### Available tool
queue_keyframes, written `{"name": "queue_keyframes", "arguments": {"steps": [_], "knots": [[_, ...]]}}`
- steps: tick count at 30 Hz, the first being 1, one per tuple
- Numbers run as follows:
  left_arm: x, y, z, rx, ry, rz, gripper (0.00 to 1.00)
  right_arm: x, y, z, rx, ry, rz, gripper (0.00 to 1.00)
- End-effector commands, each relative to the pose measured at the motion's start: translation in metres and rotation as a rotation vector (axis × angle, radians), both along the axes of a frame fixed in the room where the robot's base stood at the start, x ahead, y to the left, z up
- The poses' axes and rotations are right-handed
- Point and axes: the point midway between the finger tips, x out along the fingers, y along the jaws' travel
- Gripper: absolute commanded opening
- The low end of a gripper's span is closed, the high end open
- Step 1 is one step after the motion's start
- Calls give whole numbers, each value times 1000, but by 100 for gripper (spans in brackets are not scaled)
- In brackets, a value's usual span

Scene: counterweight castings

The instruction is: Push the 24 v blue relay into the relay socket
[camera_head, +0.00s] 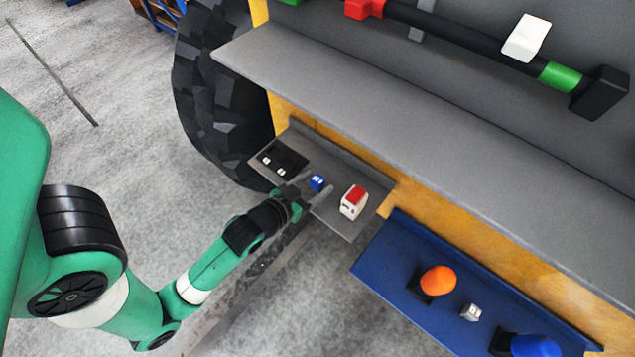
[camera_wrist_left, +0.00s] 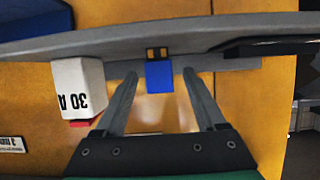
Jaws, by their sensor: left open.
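The small blue relay (camera_head: 317,182) sits on a grey shelf (camera_head: 330,214) beside the big black tyre. In the left wrist view the blue relay (camera_wrist_left: 159,78) shows between my two fingertips, with gaps on both sides. My left gripper (camera_head: 314,190) is open at the relay, reaching in from the lower left. A black panel (camera_head: 268,171) with two small white pieces lies on the shelf's left end; it may hold the relay socket, but I cannot make out its openings. My right gripper is not in view.
A white block with a red top (camera_head: 353,203) stands just right of the relay; in the left wrist view this block (camera_wrist_left: 78,88) reads "30 A". A blue shelf (camera_head: 388,262) holds an orange knob (camera_head: 438,280). A long grey ledge (camera_head: 400,105) overhangs behind.

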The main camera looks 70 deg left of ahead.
Motion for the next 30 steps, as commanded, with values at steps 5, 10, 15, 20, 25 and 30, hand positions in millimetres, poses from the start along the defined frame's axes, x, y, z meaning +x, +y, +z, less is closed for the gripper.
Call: {"name": "queue_keyframes", "arguments": {"steps": [5, 10, 15, 20, 25, 30], "knots": [[25, 16, -11, 1, 0, 2, 72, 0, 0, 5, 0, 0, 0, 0], [34, 21, -16, 0, 0, 0, 72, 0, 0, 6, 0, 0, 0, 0], [33, 20, -16, 0, 0, 0, 69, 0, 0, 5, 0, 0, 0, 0], [33, 20, -16, 0, 0, 0, 40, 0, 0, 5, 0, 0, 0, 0], [33, 20, -16, 0, 0, 0, 10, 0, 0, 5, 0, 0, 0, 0], [33, 20, -15, 1, -1, 0, 0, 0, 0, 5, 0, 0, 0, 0]]}}
